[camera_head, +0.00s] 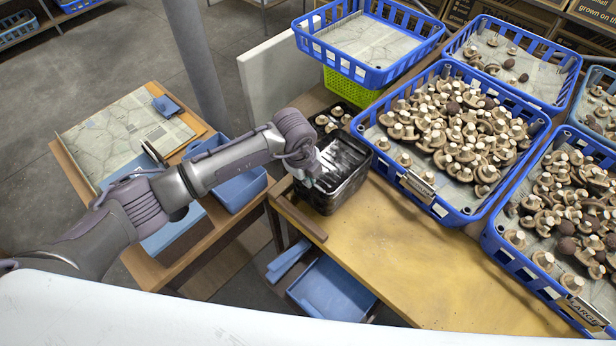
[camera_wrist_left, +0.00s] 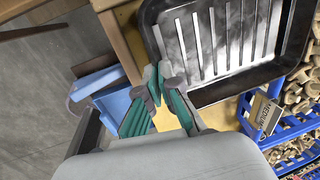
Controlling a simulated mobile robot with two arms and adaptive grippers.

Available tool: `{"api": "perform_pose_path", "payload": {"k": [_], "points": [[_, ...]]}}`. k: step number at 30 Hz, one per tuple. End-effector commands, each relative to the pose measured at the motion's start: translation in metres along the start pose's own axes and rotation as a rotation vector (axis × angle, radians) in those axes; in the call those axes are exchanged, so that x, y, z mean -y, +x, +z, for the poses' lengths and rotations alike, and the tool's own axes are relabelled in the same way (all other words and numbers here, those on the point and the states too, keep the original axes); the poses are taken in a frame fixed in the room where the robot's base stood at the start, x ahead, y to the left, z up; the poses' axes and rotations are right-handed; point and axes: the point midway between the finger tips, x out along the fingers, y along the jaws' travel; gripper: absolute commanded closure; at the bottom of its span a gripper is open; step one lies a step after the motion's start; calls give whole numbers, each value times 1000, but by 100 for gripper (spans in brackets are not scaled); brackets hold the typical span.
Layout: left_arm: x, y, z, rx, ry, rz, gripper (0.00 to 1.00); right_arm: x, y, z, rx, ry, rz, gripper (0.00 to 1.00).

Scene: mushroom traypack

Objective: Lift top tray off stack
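A stack of black trays (camera_head: 352,196) stands on the wooden table near its left end. The top tray is empty, with a slotted or ribbed floor, and its dark rim shows in the left wrist view (camera_wrist_left: 225,97). My left gripper (camera_head: 313,170) is at the left edge of the stack. In the left wrist view its teal-padded fingertips (camera_wrist_left: 159,72) are close together at the tray's rim, one on each side, and look shut on it. The exact contact is partly hidden by the fingers. My right gripper is not in view.
Blue crates of mushrooms (camera_head: 437,204) stand right of the stack, one with a label on its front. A small dark tray with mushrooms (camera_head: 331,121) sits just behind. An empty blue crate (camera_head: 372,74) stands on a green one. The table front (camera_head: 415,270) is clear.

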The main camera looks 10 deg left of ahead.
Motion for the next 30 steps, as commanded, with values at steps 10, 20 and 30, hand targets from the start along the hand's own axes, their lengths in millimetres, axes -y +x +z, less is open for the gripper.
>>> {"api": "perform_pose_path", "payload": {"k": [10, 20, 30], "points": [[4, -19, 0, 0, 0, 0, 100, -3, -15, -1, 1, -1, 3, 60], [8, -38, 0, 0, 0, 0, 100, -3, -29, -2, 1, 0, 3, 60], [12, -58, 0, 1, -1, 1, 100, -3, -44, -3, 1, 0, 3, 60]]}}
